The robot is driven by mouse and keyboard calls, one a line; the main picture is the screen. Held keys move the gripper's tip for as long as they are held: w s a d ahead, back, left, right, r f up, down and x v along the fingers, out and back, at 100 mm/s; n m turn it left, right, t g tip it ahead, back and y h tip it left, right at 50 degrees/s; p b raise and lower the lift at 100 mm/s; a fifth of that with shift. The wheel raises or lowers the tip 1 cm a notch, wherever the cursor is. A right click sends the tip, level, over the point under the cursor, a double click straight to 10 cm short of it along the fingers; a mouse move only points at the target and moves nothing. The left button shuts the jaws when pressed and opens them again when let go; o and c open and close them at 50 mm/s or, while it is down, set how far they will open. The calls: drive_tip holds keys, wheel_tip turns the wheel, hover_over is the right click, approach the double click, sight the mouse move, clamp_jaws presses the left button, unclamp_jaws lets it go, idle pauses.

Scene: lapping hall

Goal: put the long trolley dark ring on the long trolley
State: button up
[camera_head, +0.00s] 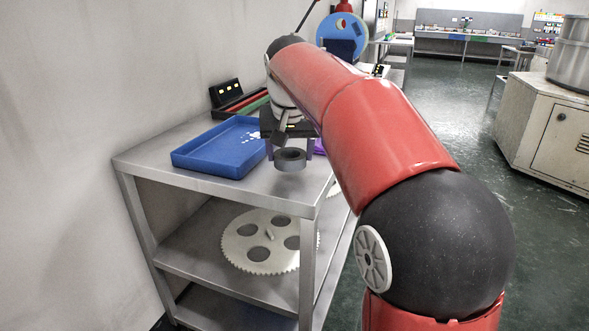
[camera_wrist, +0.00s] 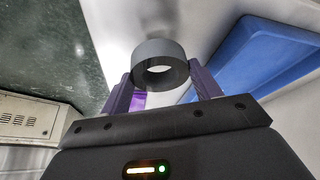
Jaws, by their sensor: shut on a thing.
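The dark ring (camera_head: 291,166) is a short, thick grey ring with a round hole. My gripper (camera_head: 290,151) is shut on it, with the purple fingers at its two sides. In the wrist view the ring (camera_wrist: 158,55) sits at the fingertips of my gripper (camera_wrist: 161,84). The long trolley (camera_head: 215,188) is a grey metal one with a flat top and lower shelves. The ring is over its top, near the right front part. I cannot tell whether the ring touches the top. My arm hides part of the trolley's right side.
A blue tray (camera_head: 207,164) lies on the trolley top, left of the ring. A dark box (camera_head: 226,94) with coloured strips is behind it. A large toothed wheel (camera_head: 238,247) lies on the shelf below. A purple thing (camera_head: 319,147) shows beside my gripper.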

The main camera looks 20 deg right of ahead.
wheel_tip(320, 180, down, 3)
drive_tip(key=shift+r+b, duration=0.15)
drive_tip(key=shift+b, duration=0.65)
drive_tip(key=shift+r, duration=0.2)
drive_tip(key=shift+f, duration=0.15)
drive_tip(key=o, duration=1.1)
